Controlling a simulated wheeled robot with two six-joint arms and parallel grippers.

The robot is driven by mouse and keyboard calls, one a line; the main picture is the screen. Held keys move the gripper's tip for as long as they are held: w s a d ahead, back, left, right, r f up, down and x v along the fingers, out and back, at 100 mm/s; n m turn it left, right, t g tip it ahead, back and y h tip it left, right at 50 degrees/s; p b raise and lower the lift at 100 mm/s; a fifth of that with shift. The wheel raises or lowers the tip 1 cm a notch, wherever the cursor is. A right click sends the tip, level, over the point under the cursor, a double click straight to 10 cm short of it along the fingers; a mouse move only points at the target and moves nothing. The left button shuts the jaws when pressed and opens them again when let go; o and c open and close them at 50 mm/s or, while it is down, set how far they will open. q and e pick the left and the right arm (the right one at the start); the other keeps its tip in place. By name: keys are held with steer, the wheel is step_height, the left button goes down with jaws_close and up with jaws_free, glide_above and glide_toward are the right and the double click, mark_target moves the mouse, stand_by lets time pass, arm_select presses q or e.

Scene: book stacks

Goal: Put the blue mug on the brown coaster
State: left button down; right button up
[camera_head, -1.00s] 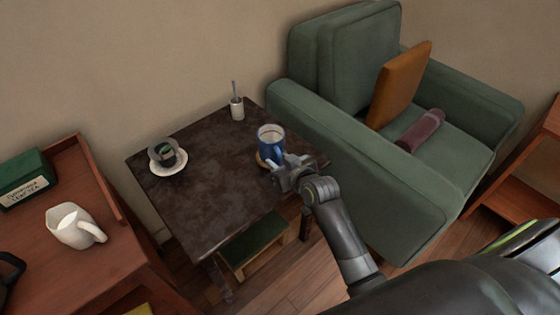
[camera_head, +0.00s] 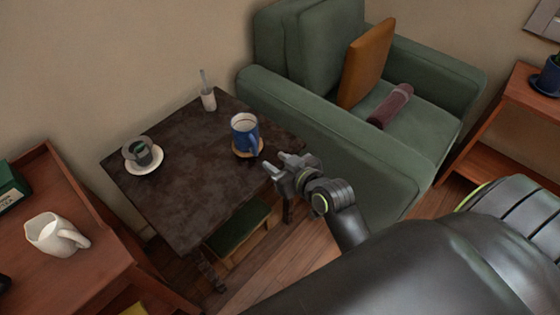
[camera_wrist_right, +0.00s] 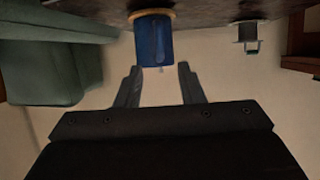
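The blue mug (camera_head: 245,134) stands upright on the brown coaster (camera_head: 261,151), near the right side of the dark table (camera_head: 190,190). In the right wrist view, which is upside down, the blue mug (camera_wrist_right: 153,42) shows beyond the fingers with the brown coaster (camera_wrist_right: 153,13) at its base. My right gripper (camera_head: 272,163) is open and empty, to the lower right of the mug and apart from it. Its two spread fingers also show in the wrist view (camera_wrist_right: 158,82), with nothing between them. My left gripper is not in view.
A dark cup (camera_head: 143,151) on a white saucer (camera_head: 146,168) and a white holder with a spoon (camera_head: 208,98) stand on the table. A green armchair (camera_head: 330,150) borders its right side. A white pitcher (camera_head: 54,235) stands on the left cabinet.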

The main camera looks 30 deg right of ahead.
steer(key=shift+s+r, duration=0.15)
steer(key=shift+s, duration=0.15)
steer(key=shift+d, duration=0.1)
steer(key=s+d+f+m+g+h, duration=0.1)
steer(key=s+f+g, duration=0.15)
steer(key=f, duration=0.45)
steer(key=s+d+f+g, duration=0.1)
steer(key=s+f, duration=0.2)
steer(key=f, duration=0.5)
steer(key=s+d+f+m+g+h, duration=0.1)
steer(key=s+d+f+g, duration=0.15)
steer(key=f, duration=0.45)
steer(key=s+d+f+g, duration=0.1)
steer(key=s+f+g, duration=0.2)
steer(key=s+f, duration=0.5)
steer(key=s+d+f+g+h, duration=0.1)
steer(key=s+f+g, duration=0.2)
steer(key=s+f, duration=0.6)
steer(key=s, duration=0.6)
steer(key=shift+s+d+f+m, duration=0.3)
steer(key=shift+s+d+m, duration=0.1)
steer(key=shift+r, duration=0.1)
